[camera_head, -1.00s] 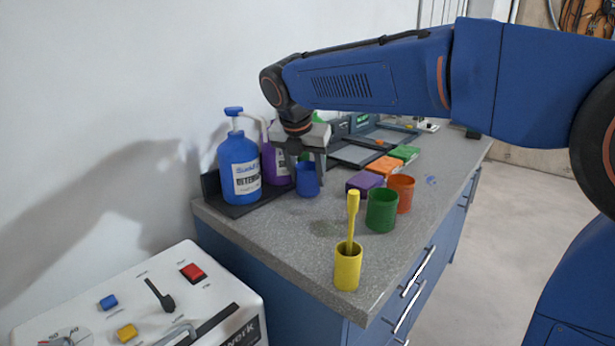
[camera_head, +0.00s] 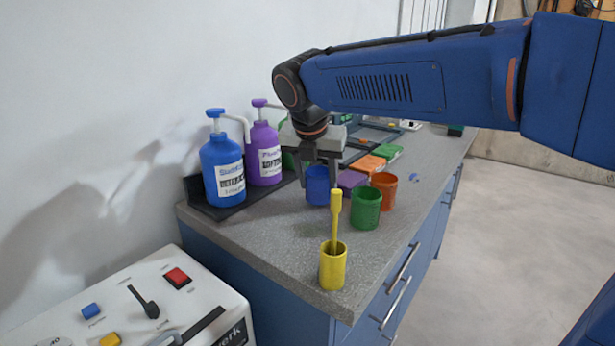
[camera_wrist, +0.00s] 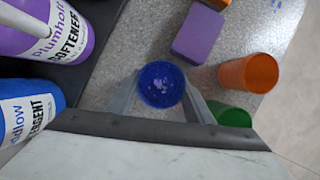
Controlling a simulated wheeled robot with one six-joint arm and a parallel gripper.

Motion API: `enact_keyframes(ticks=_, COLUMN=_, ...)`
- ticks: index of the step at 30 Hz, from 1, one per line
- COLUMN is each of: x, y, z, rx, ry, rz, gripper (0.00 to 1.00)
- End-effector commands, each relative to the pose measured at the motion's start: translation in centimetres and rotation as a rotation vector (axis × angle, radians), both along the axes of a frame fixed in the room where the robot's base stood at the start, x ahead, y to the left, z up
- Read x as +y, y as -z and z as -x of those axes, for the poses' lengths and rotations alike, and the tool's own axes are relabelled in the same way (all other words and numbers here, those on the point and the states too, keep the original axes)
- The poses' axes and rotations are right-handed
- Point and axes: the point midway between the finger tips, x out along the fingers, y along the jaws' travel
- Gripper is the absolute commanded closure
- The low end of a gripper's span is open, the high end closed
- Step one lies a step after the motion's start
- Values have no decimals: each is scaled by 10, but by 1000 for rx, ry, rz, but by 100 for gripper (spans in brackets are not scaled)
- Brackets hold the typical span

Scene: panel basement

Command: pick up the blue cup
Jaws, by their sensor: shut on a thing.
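The blue cup (camera_head: 318,186) is upright between the two fingers of my gripper (camera_head: 320,175), near the middle of the counter. My gripper is shut on it. In the wrist view the fingers (camera_wrist: 160,98) press on both sides of the blue cup (camera_wrist: 160,85), and I look down into its open top, where some pale patches show. I cannot tell surely whether its base is clear of the counter.
The green cup (camera_head: 365,209), orange cup (camera_head: 384,190) and purple block (camera_head: 351,181) stand close on the right. A yellow cup (camera_head: 333,268) with a yellow tool is in front. Blue (camera_head: 222,172) and purple (camera_head: 264,155) pump bottles stand left. The counter's (camera_head: 270,235) front left is clear.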

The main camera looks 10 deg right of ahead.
Motion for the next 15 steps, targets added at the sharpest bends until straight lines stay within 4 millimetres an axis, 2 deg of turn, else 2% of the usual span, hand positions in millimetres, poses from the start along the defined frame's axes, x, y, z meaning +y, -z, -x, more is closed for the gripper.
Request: enact_keyframes(ticks=15, x=1, y=-59, z=-1, rx=-2, ry=0, rz=-2, gripper=81)
